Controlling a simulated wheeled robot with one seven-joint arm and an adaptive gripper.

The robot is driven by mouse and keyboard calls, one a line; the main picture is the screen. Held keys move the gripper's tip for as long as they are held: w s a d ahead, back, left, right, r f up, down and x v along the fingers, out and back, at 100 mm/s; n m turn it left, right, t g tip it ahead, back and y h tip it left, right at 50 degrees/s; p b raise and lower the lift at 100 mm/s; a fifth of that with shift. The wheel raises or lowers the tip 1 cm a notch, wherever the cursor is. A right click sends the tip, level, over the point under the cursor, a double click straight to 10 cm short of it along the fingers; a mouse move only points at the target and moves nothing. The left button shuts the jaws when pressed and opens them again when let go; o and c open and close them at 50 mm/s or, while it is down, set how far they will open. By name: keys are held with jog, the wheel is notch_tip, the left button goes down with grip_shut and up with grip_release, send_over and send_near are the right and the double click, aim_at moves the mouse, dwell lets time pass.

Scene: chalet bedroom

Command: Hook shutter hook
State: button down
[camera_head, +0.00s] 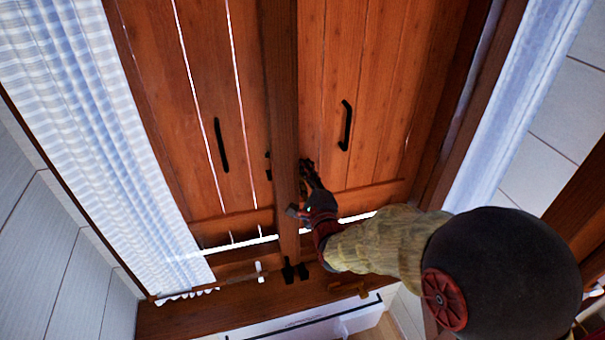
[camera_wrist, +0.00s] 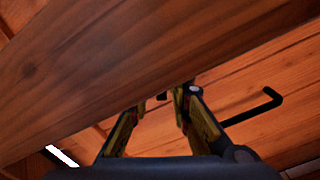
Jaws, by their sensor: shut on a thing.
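The wooden shutters (camera_head: 370,90) stand closed behind a dark upright wooden post (camera_head: 282,100). My gripper (camera_head: 307,170) is at the right side of this post, close to the lower part of the right shutter. In the wrist view my gripper (camera_wrist: 165,97) is shut on a small dark piece, which I take to be the shutter hook; the fingers and the post hide most of it. A small dark metal fitting (camera_head: 268,158) shows at the post's left edge, beside the left shutter. I cannot tell whether the hook touches any catch.
The right shutter has a black handle (camera_head: 346,125), also seen in the wrist view (camera_wrist: 262,105). The left shutter has another black handle (camera_head: 220,145). The post crosses the wrist view closely above the fingers. Pale curtains (camera_head: 90,120) hang at both sides. A wooden sill (camera_head: 200,312) runs below.

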dwell(0.4)
jog(key=n+b, duration=0.1)
jog(key=b, duration=0.1)
jog(key=f+n+b, duration=0.1)
jog(key=n+b, duration=0.1)
jog(key=f+n+b, duration=0.1)
jog(key=n+b, duration=0.1)
jog(key=shift+a+b, duration=0.2)
jog(key=shift+b, duration=0.2)
jog(key=c, duration=1.6)
grip_release()
jog(key=shift+s, duration=0.15)
jog(key=v, duration=1.2)
